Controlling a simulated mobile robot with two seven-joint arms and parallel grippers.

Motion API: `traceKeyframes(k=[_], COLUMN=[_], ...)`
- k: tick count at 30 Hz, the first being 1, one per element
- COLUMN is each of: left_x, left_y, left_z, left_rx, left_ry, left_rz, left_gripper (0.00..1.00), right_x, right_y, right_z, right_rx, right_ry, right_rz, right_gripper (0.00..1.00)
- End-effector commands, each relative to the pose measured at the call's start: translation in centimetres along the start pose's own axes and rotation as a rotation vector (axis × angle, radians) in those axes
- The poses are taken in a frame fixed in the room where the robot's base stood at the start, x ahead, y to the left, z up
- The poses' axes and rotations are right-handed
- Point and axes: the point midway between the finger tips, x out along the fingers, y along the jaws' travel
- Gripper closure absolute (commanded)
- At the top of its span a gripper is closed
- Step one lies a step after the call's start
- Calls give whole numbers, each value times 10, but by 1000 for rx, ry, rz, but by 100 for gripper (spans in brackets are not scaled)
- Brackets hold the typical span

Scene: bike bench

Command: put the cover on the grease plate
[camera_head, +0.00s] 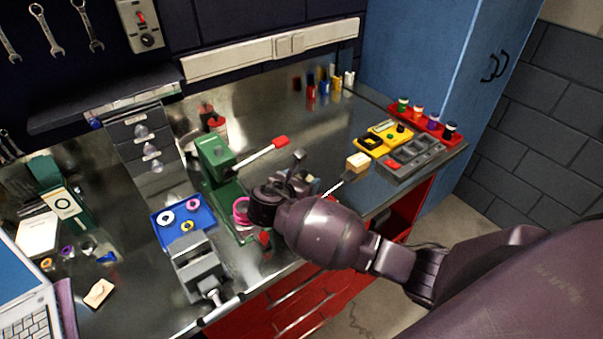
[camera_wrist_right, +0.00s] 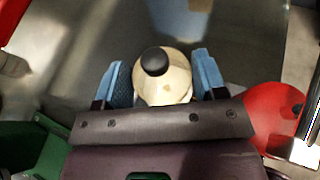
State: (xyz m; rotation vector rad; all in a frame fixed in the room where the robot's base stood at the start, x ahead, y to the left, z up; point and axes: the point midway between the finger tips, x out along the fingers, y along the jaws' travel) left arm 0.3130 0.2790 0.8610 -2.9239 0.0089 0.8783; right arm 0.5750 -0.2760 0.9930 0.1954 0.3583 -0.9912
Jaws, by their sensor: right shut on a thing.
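The cover (camera_wrist_right: 170,82) is a cream dome with a black knob (camera_wrist_right: 154,61) on top. It sits between the two blue finger pads of my right gripper (camera_wrist_right: 163,86) in the right wrist view. My right gripper is shut on it. In the head view my right gripper (camera_head: 288,175) is over the bench, just right of the green press, and the cover cannot be made out there. I cannot pick out the grease plate in either view. My left gripper is not in view.
A green press (camera_head: 215,155) with a red-tipped lever (camera_head: 280,142) stands close beside my gripper. A blue tray (camera_head: 206,214) with rings and a grey vise (camera_head: 193,265) are left.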

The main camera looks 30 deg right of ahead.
Motion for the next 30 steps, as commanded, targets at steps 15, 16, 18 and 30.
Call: traceKeyframes(k=[15,16,18,30], left_x=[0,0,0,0], left_y=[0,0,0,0], left_z=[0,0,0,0], left_rx=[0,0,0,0], left_ry=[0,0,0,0], left_rz=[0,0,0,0], left_gripper=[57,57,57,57], right_x=[7,7,7,6], right_y=[0,0,0,0], right_z=[-17,-17,-17,-17], right_rx=[1,1,1,0], right_ry=[1,1,1,0], right_rz=[1,1,1,1], right_gripper=[58,58,58,58])
